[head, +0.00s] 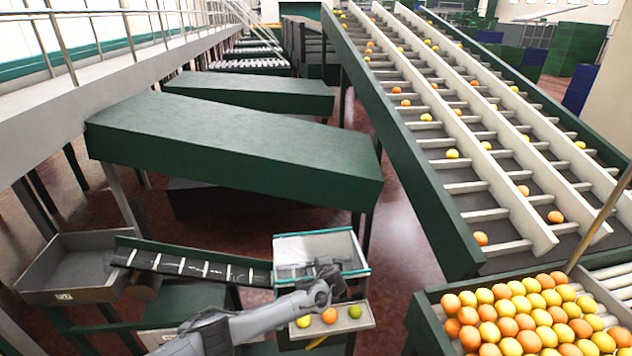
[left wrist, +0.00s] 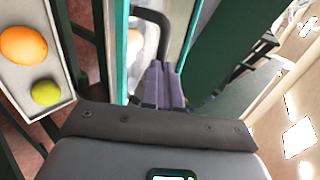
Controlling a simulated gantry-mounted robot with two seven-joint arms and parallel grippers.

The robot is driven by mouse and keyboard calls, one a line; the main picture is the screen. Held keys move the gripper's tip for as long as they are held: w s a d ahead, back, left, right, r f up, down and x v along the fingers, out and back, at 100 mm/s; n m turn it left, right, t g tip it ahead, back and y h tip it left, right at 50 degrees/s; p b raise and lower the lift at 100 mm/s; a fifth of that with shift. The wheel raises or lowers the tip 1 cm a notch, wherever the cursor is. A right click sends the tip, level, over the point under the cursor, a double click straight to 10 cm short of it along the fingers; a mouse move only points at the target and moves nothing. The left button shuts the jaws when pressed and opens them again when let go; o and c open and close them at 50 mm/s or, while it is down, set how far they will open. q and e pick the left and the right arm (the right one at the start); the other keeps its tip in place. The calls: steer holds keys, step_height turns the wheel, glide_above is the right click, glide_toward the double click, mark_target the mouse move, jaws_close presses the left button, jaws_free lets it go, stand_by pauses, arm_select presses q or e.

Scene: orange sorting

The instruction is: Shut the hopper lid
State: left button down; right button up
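The hopper (head: 365,262) is a pale box with a teal rim, low in the middle of the head view. Its top looks open at the back, with a pale panel inside, and I cannot clearly make out how the lid stands. My left gripper (head: 332,272) is over the hopper's front right part. In the left wrist view its two purple-grey fingers (left wrist: 163,84) are close together beside the teal rim (left wrist: 192,40). A dark curved handle (left wrist: 152,15) runs down to the fingertips; I cannot tell whether they grip it. My right gripper is out of view.
A small tray (head: 368,322) in front of the hopper holds a yellow, an orange and a green fruit. A dark belt (head: 195,267) joins the hopper from a grey bin (head: 75,295). A full fruit crate (head: 425,318) stands right.

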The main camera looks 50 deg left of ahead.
arm_select(q)
steer(key=shift+s+d+f, duration=0.1)
steer(key=shift+f, duration=0.5)
steer(key=shift+s+d+f, duration=0.1)
steer(key=shift+f, duration=0.5)
